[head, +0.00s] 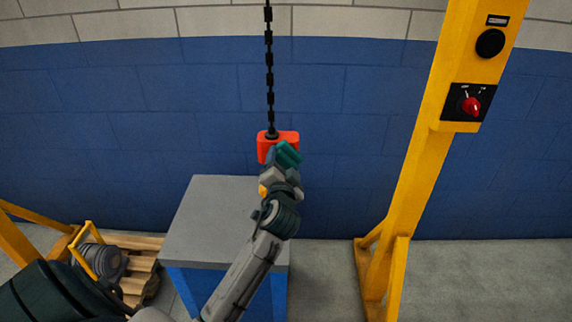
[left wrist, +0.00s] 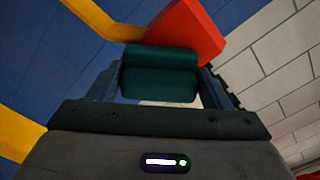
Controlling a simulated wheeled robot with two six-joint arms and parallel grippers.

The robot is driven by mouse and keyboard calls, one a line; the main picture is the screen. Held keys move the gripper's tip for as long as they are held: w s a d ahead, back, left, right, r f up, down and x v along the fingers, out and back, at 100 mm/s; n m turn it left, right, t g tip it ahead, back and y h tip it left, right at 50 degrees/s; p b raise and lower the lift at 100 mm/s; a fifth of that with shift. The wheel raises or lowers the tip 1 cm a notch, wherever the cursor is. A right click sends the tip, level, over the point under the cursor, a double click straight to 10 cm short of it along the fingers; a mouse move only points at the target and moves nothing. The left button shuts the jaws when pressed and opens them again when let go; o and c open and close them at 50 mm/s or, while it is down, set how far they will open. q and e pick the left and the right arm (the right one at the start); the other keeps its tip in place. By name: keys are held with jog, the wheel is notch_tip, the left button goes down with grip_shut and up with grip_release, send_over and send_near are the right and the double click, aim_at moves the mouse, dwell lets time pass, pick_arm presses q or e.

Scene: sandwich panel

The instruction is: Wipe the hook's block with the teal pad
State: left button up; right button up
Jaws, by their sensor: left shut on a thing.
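The hook's block (head: 278,140) is a red-orange box hanging from a dark chain (head: 269,70) above the grey-topped stand. My left gripper (head: 284,162) is in front of the block and shut on the teal pad (head: 289,153). The pad overlaps the block's lower right part in the head view. In the left wrist view the pad (left wrist: 160,72) sits between both fingers, and the red block (left wrist: 187,35) is just beyond it. The pad and block look very close; I cannot tell for sure whether they touch. The hook itself is hidden. My right gripper is not in view.
A grey-topped blue stand (head: 215,215) is below the block. A yellow post (head: 410,170) with a red switch (head: 470,105) stands at right. A wooden pallet (head: 140,265) with a grey motor-like part (head: 108,262) lies at lower left. A blue wall (head: 130,110) is behind.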

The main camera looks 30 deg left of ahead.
pick_arm(q)
jog(key=shift+s+d+f, duration=0.15)
jog(key=shift+s+d, duration=0.15)
jog(key=shift+s, duration=0.15)
jog(key=shift+p+v, duration=0.35)
jog(key=shift+v, duration=2)
jog(key=shift+s+d, duration=0.1)
jog(key=v, duration=0.2)
jog(key=shift+s+d, duration=0.25)
